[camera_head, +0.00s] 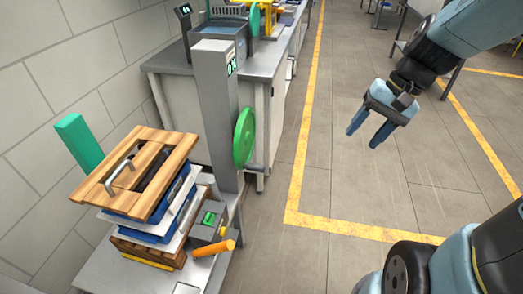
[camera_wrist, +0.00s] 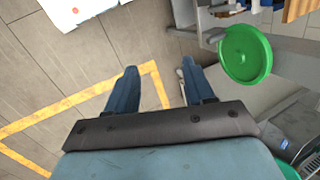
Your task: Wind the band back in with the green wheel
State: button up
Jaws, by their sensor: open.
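The green wheel (camera_head: 244,138) is a round disc on the right side of a grey upright post (camera_head: 215,110) with a small green-lit display near its top. The wheel also shows in the wrist view (camera_wrist: 245,55), to the right of my fingers. My gripper (camera_head: 362,138) is open and empty, hanging over the floor to the right of the wheel and clear of it. In the wrist view my gripper (camera_wrist: 158,68) has bare floor between its two blue fingers. I cannot make out a band in either view.
A low bench (camera_head: 115,268) at the left bears a stack with a wooden top (camera_head: 150,165), a grey box with an orange handle (camera_head: 214,247) and a green block (camera_head: 78,142). A counter (camera_head: 175,62) stands behind the post. Floor with yellow lines (camera_head: 308,125) is free around my gripper.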

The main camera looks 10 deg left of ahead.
jog(key=w+a+f+m+g+y, duration=0.2)
jog(key=w+a+f+m+y, duration=0.15)
jog(key=f, duration=0.35)
jog(key=w+a+f+m+g+y, duration=0.25)
jog(key=a+f+y, duration=0.25)
jog(key=f, duration=0.3)
jog(key=m+t+y, duration=0.5)
jog(key=m+t, duration=0.1)
jog(key=m, duration=0.4)
send_near(244, 165)
jog(key=a, duration=0.4)
jog(key=a+f, duration=0.1)
jog(key=a, duration=0.1)
jog(key=shift+w+f, duration=0.1)
jog(key=shift+w, duration=0.25)
jog(key=shift+t, duration=0.35)
grip_shut()
